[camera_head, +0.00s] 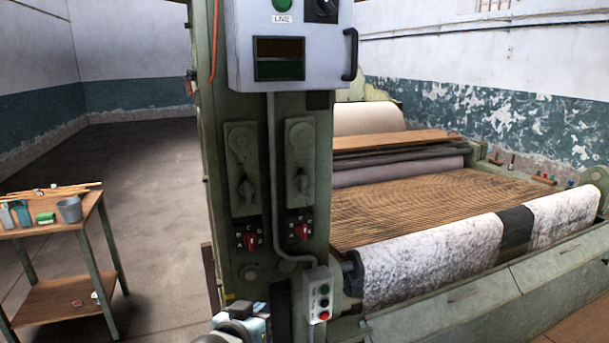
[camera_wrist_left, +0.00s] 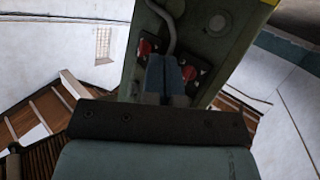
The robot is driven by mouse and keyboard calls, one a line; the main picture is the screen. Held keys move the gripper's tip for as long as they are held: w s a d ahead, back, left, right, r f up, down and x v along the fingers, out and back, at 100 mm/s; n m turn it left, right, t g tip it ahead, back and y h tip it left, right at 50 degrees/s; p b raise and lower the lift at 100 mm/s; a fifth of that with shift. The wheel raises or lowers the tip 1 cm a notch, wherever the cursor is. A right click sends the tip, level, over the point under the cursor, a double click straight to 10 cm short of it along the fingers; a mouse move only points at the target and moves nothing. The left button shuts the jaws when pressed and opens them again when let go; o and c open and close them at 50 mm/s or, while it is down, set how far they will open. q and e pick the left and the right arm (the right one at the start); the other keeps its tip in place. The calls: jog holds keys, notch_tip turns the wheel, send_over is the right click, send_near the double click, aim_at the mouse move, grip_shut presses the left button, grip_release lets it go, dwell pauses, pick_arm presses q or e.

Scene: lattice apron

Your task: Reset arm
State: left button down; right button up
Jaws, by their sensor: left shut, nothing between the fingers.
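My left gripper (camera_head: 250,318) shows at the bottom edge of the head view, in front of the green machine column (camera_head: 262,160). Only a small part of it shows there. In the left wrist view its two fingers (camera_wrist_left: 168,80) are together, with nothing between them. Beyond the fingers, the column carries two red rotary switches, a left one (camera_head: 250,240) and a right one (camera_head: 301,231). I cannot tell the exact gap between the fingertips and the column. My right gripper is in neither view.
A grey control box (camera_head: 290,60) and a small push-button box (camera_head: 317,295) are fixed to the column. A roller with speckled cloth (camera_head: 430,255) lies to the right. A wooden table (camera_head: 60,240) with tools and a grey bucket (camera_head: 69,209) stands left. Floor between table and column is clear.

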pick_arm(q)
jog(key=s+a+f+g, duration=0.1)
jog(key=s+a+f, duration=0.2)
jog(key=s+f, duration=0.5)
jog(key=s+a+f+y, duration=0.1)
jog(key=s+a+f, duration=0.3)
jog(key=s+f, duration=0.5)
jog(key=s+a+f+g+p, duration=0.1)
jog(key=s+a+f, duration=0.2)
jog(key=s+f, duration=0.6)
jog(key=shift+s+a+m+g+y, duration=0.3)
jog(key=shift+s+y, duration=0.1)
jog(key=shift+s, duration=0.6)
jog(key=shift+f, duration=0.1)
